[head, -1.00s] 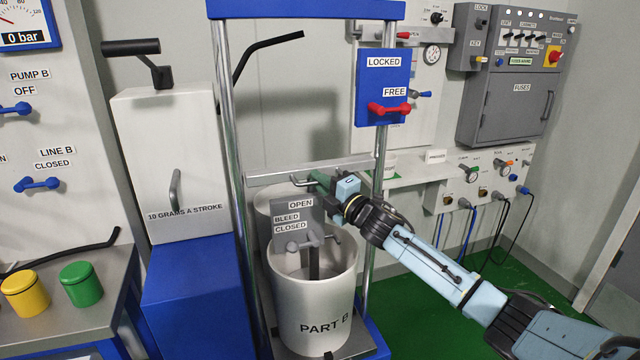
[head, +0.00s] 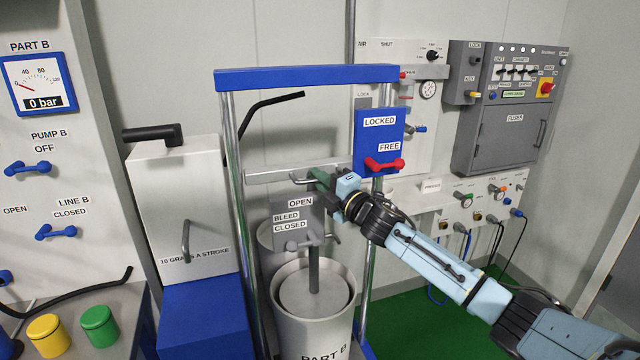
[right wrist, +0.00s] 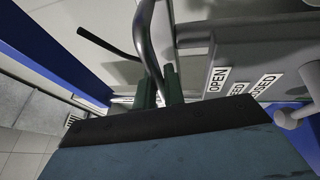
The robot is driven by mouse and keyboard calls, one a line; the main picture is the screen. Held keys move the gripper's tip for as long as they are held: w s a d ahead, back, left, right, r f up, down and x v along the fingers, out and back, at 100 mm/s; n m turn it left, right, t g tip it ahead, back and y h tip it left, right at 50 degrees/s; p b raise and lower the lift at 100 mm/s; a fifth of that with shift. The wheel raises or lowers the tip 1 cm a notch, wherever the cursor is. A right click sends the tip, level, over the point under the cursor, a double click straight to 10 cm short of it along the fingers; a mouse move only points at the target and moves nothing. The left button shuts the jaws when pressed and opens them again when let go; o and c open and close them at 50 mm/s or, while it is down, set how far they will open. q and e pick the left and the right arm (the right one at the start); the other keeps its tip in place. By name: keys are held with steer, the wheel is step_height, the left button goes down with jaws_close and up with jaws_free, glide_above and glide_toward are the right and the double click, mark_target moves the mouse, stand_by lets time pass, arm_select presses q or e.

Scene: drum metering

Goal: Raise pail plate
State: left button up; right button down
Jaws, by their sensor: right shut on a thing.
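The grey round pail plate (head: 298,295) shows just inside the mouth of the white PART B pail (head: 340,325), on a rod (head: 314,265) hanging from the bleed block (head: 288,238). Above, a crossbar (head: 262,176) spans the two chrome posts. My right gripper (head: 314,180) is shut on the bent metal handle (head: 298,181) at this crossbar. In the right wrist view the handle (right wrist: 152,45) runs between the green fingers (right wrist: 160,88). The plate's far edge and underside are hard to make out. My left gripper is out of view.
The red lock lever (head: 384,164) points at FREE on the blue panel (head: 378,140). A blue top beam (head: 305,77) caps the frame. A white pump box (head: 180,205) stands left; yellow (head: 45,337) and green (head: 99,325) pots sit at lower left.

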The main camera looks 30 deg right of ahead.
step_height(320, 180, up, 14)
steer(key=p, duration=0.9)
steer(key=shift+f, duration=0.2)
steer(key=c, duration=1.5)
jaws_free()
steer(key=shift+f, duration=0.2)
steer(key=b+v, duration=0.3)
steer(key=v, duration=1)
steer(key=shift+s, duration=0.2)
steer(key=shift+d, duration=0.1)
